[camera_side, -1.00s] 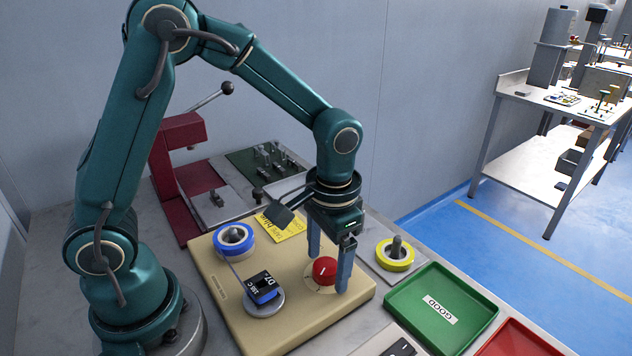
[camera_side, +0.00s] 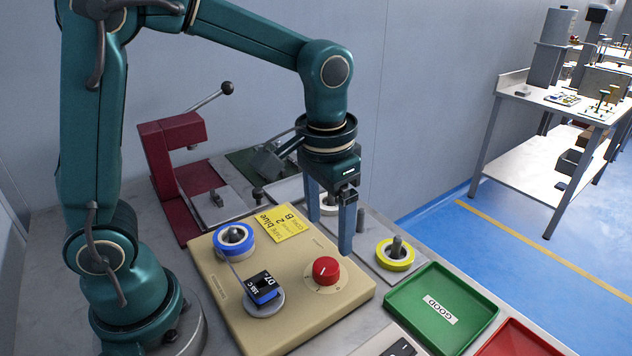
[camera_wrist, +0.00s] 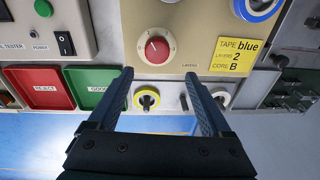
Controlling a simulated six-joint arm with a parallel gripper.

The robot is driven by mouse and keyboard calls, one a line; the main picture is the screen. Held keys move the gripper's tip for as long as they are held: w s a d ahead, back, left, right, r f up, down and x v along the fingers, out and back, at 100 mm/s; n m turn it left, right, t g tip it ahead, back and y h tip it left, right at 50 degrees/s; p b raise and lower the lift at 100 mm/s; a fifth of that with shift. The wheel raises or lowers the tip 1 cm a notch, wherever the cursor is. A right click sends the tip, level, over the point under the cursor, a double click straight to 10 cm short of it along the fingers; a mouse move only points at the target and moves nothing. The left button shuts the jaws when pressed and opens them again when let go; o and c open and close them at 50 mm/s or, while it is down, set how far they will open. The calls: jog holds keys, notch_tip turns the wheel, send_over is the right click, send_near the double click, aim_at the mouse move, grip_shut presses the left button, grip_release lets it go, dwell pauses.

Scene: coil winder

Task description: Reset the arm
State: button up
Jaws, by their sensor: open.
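My gripper (camera_side: 330,225) is open and empty, with its two blue fingers pointing down above the winder's back right edge. It also shows in the wrist view (camera_wrist: 165,85). The beige coil winder (camera_side: 225,290) carries a red knob (camera_side: 326,270), which stands clear of the fingers. The knob also shows in the wrist view (camera_wrist: 157,50). A blue tape roll (camera_side: 234,238) sits on the winder, with a strip running to a black and blue coil part (camera_side: 263,288) on a round plate.
A yellow roll (camera_side: 395,254) on a post stands right of the winder, and a white roll shows partly behind my fingers. A green GOOD tray (camera_side: 470,310) and a red tray (camera_side: 525,342) lie at the right. A dark red press (camera_side: 172,135) stands behind.

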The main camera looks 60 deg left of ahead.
jog(key=s+a+r+t, duration=0.2)
jog(key=s+r+t, duration=0.2)
jog(key=s, duration=0.6)
jog(key=shift+s+a+t, duration=0.15)
jog(key=shift+t, duration=0.25)
dwell(0.5)
